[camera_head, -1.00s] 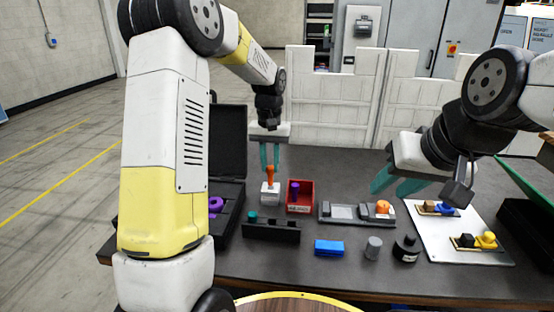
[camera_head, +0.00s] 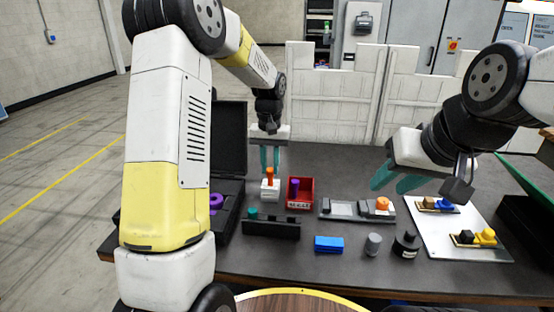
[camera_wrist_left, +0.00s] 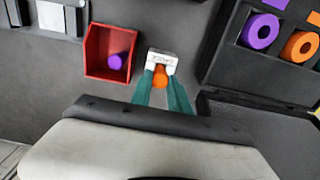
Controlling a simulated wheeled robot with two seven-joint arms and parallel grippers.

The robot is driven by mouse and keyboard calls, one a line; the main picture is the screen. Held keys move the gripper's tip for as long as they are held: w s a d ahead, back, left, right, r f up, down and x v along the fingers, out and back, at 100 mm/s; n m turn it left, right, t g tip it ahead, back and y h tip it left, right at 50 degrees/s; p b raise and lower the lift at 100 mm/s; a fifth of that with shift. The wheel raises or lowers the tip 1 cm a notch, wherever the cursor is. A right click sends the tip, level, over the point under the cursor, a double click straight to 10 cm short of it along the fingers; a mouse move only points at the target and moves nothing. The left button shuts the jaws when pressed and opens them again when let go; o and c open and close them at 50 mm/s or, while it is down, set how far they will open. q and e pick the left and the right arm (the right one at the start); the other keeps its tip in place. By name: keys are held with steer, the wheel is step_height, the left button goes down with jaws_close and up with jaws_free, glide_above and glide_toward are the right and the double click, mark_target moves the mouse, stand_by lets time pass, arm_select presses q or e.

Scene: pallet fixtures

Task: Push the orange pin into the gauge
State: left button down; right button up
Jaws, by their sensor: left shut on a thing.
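The orange pin (camera_head: 269,175) stands upright in the top of the white gauge block (camera_head: 270,190), with its upper part showing above the block. My left gripper (camera_head: 270,167) is above the gauge and its teal fingers are shut on the pin's upper part. In the left wrist view the orange pin (camera_wrist_left: 160,78) is between the fingertips, right against the labelled white gauge (camera_wrist_left: 161,59). The pin's lower end is hidden. My right gripper (camera_head: 397,184) is open and empty over the right part of the table.
A red bin (camera_head: 300,206) with a purple pin stands just right of the gauge. A black case (camera_head: 233,222) is on the left. A dark rack (camera_head: 271,230), a blue block (camera_head: 328,244) and a grey cylinder (camera_head: 373,244) lie nearer. A grey fixture tray (camera_head: 345,212) is further right.

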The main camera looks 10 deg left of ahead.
arm_select(q)
steer(key=shift+f, duration=0.15)
steer(key=c, duration=1.2)
jaws_free()
steer(key=shift+o, duration=0.4)
steer(key=o, duration=0.4)
steer(key=shift+c, duration=0.2)
step_height(320, 180, up, 9)
